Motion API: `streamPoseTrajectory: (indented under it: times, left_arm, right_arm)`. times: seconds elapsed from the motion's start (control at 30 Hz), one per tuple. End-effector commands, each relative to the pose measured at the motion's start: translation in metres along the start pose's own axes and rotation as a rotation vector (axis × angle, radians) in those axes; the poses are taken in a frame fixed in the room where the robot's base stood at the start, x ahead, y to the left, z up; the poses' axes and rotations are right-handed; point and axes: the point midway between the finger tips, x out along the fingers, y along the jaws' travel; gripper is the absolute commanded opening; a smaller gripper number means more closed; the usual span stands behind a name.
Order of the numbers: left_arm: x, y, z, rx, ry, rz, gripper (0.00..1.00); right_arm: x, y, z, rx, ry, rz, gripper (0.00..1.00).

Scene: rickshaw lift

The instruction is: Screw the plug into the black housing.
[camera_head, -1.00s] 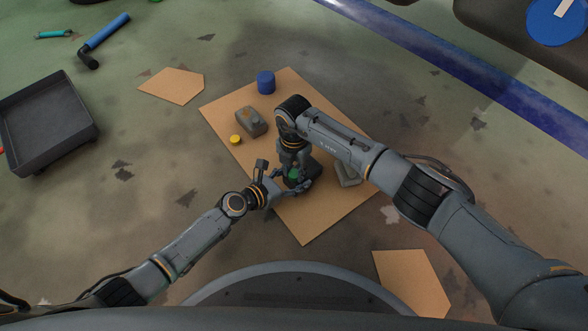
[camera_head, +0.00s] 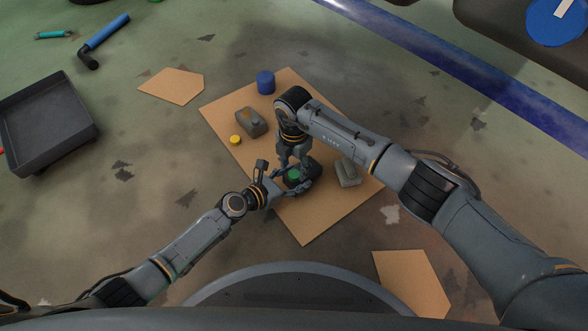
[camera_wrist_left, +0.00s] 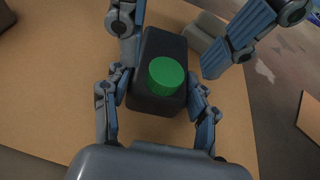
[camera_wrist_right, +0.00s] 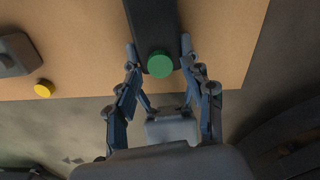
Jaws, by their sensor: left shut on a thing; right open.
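The black housing (camera_head: 307,172) lies on the cardboard sheet (camera_head: 305,222); it also shows in the left wrist view (camera_wrist_left: 150,98). The green plug (camera_head: 293,175) sits upright at its top face, seen from above in the left wrist view (camera_wrist_left: 168,76). Its thread and depth are hidden. My left gripper (camera_wrist_left: 158,90) is shut on the housing, with fingers on both long sides. My right gripper (camera_head: 292,162) is open just above the plug. In the right wrist view its fingers stand apart on either side of the plug (camera_wrist_right: 160,64).
On the cardboard are a grey block (camera_head: 347,173), a grey-brown block (camera_head: 250,123), a yellow cap (camera_head: 235,139) and a blue cylinder (camera_head: 265,83). A dark tray (camera_head: 45,122) stands at left. The cardboard's lower right part is clear.

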Motion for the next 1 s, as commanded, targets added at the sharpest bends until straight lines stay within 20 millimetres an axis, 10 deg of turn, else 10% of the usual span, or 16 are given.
streamPoseTrajectory:
  times: [0.63,1.0]
  left_arm:
    - [0.000,0.000,-0.001,-0.001,0.001,0.000,0.00]
    - [0.000,0.000,-0.001,0.000,0.001,0.000,0.00]
  right_arm:
    - [-0.022,0.000,0.000,-0.063,-0.001,0.000,0.49]
    - [-0.037,0.000,0.001,-0.803,-0.002,0.000,0.49]
